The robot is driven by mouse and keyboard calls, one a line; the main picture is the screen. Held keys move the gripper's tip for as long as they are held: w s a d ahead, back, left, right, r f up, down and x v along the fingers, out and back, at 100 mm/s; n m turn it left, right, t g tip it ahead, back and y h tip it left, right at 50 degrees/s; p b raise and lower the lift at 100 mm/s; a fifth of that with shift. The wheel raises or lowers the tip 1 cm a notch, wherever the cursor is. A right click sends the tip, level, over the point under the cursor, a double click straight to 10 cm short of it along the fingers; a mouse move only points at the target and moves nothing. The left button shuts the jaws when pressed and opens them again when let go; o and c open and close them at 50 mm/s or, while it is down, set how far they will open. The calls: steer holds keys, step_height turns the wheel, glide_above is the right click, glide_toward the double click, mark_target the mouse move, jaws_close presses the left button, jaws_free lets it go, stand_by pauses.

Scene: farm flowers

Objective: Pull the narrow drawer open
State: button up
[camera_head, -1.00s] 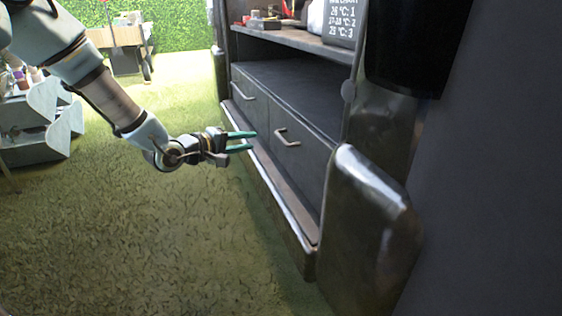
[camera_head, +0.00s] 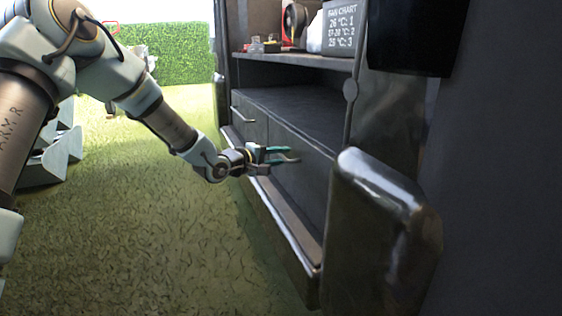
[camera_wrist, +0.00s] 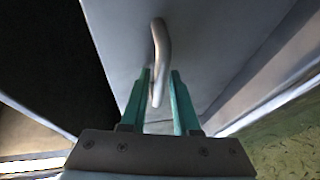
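The cabinet has two dark drawers side by side under an open shelf: a far drawer (camera_head: 243,118) with a metal bar handle (camera_head: 243,121), and a near drawer (camera_head: 305,185). Both look closed; I cannot tell which is the narrow one. My gripper (camera_head: 292,155) is at the near drawer's front, its teal fingers over the handle area. In the wrist view, the near drawer's curved handle (camera_wrist: 160,45) runs down between my two fingers, closer to the left finger. A gap shows beside the right finger, so the gripper is open.
A ledge (camera_head: 285,232) runs along the cabinet's foot below the drawers. A rounded dark post (camera_head: 375,215) stands close at the right. Small items and a fan chart sign (camera_head: 341,27) sit on the upper shelf.

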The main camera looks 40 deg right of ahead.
jaws_close()
stand_by(1.5)
